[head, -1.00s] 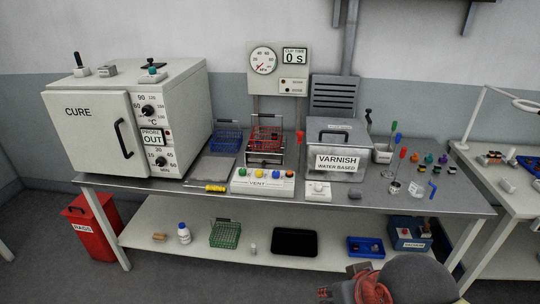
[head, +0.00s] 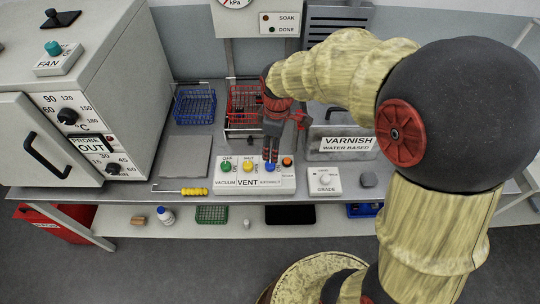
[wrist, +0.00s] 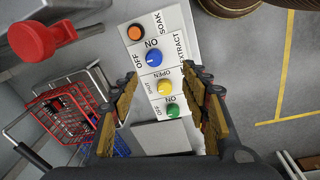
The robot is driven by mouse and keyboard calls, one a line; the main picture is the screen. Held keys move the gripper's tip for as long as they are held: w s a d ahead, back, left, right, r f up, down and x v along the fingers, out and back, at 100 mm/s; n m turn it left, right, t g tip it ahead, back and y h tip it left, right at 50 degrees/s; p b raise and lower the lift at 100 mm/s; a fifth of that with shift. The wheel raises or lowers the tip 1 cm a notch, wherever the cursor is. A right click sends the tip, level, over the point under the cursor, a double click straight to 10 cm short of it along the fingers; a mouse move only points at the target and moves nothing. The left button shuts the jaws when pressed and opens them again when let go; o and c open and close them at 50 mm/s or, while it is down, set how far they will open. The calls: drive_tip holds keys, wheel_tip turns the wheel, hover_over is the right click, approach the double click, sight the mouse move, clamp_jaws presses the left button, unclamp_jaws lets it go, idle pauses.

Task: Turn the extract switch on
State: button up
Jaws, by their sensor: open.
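The extract switch (head: 270,167) is a blue knob on the white control panel (head: 233,188), above the EXTRACT label. In the wrist view the blue knob (wrist: 154,57) shows between an OFF and a NO-like mark, with a pale pointer line on it. My gripper (head: 272,155) hangs over the panel with its fingers pointing down close to the blue knob. In the wrist view the open gripper (wrist: 166,95) has its fingers apart, with the knob beyond and between them. I cannot tell whether a finger touches the knob.
Beside it on the panel are a yellow vent knob (head: 248,165), a green vacuum knob (head: 226,166) and an orange soak button (head: 287,162). A red wire basket (head: 240,104) stands behind. The varnish tank (head: 345,140) is to the right, a yellow-handled tool (head: 192,191) to the left.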

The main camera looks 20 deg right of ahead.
sight(270, 164)
drive_tip(key=w+f+n, duration=0.1)
drive_tip(key=w+f+n+p, duration=0.1)
drive_tip(key=f, duration=0.1)
drive_tip(key=w+f+g, duration=0.1)
drive_tip(key=f, duration=0.1)
drive_tip(key=shift+n, duration=0.4)
drive_tip(key=shift+w+f, duration=0.15)
drive_tip(key=shift+f, duration=0.2)
wheel_tip(270, 164, down, 8)
drive_tip(key=shift+r+b, duration=0.1)
drive_tip(key=shift+b, duration=0.45)
drive_tip(key=shift+c, duration=1)
drive_tip(key=c, duration=1)
drive_tip(key=shift+o, duration=0.2)
